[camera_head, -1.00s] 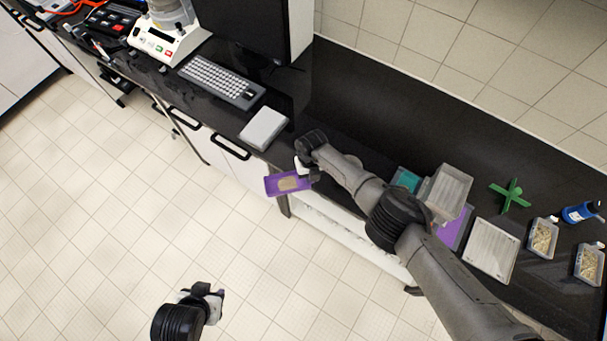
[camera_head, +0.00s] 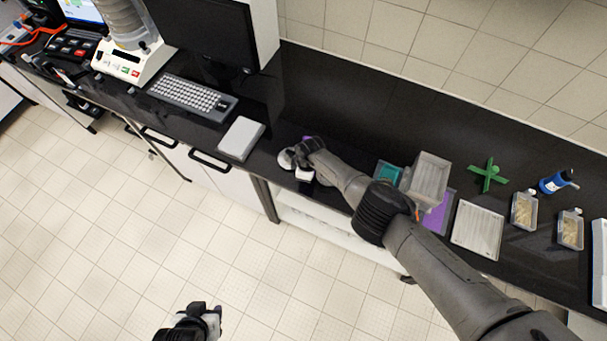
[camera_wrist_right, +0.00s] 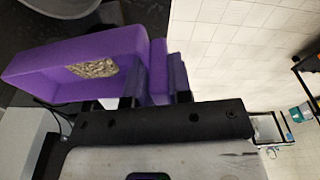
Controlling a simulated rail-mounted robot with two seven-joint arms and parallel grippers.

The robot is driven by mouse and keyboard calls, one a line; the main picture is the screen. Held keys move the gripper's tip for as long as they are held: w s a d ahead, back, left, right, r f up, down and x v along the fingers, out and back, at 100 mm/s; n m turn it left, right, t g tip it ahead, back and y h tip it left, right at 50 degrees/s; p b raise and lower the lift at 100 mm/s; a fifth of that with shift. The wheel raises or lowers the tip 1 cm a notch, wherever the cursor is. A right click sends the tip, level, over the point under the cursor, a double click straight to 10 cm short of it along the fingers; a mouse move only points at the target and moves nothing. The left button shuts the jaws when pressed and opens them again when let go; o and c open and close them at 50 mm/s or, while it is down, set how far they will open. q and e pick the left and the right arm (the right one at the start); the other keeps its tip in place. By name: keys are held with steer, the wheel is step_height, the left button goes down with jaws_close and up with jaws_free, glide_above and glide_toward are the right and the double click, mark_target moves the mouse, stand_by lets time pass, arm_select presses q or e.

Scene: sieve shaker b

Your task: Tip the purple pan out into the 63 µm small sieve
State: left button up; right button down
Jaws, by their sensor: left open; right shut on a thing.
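The purple pan (camera_wrist_right: 45,72) fills the left of the right wrist view, with a small heap of tan grains (camera_wrist_right: 95,67) inside. My right gripper (camera_wrist_right: 155,100) is shut on its purple handle block. In the head view, my right gripper (camera_head: 303,168) is near the front edge of the bench. It hides most of the pan; only a purple sliver (camera_head: 307,138) shows. A pale round object (camera_head: 286,159) sits beside this gripper; a grey round rim also shows in the wrist view (camera_wrist_right: 75,6). I cannot read any sieve label. My left gripper (camera_head: 210,318) is open and empty, over the floor.
On the black bench (camera_head: 330,90) stand a white box (camera_head: 241,138), a keyboard (camera_head: 192,97) and a shaker (camera_head: 130,62) to the left. To the right are a grey tray (camera_head: 477,230), a green cross (camera_head: 488,175), a blue bottle (camera_head: 557,181) and grain containers (camera_head: 524,211).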

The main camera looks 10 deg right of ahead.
steer(key=m, duration=0.2)
steer(key=shift+m, duration=0.3)
steer(key=shift+s+d+r+t+y+p, duration=0.2)
steer(key=shift+d+t+y+p, duration=0.25)
steer(key=shift+p, duration=0.35)
steer(key=shift+s+d+y, duration=0.1)
steer(key=shift+d+y, duration=0.15)
steer(key=shift+y, duration=0.2)
steer(key=s+d+r+t+y+b, duration=0.2)
steer(key=d+t+y+b, duration=0.6)
steer(key=y+b, duration=0.9)
steer(key=s+b, duration=0.1)
steer(key=b, duration=1.4)
steer(key=shift+s+d+m, duration=0.2)
steer(key=shift+m, duration=0.2)
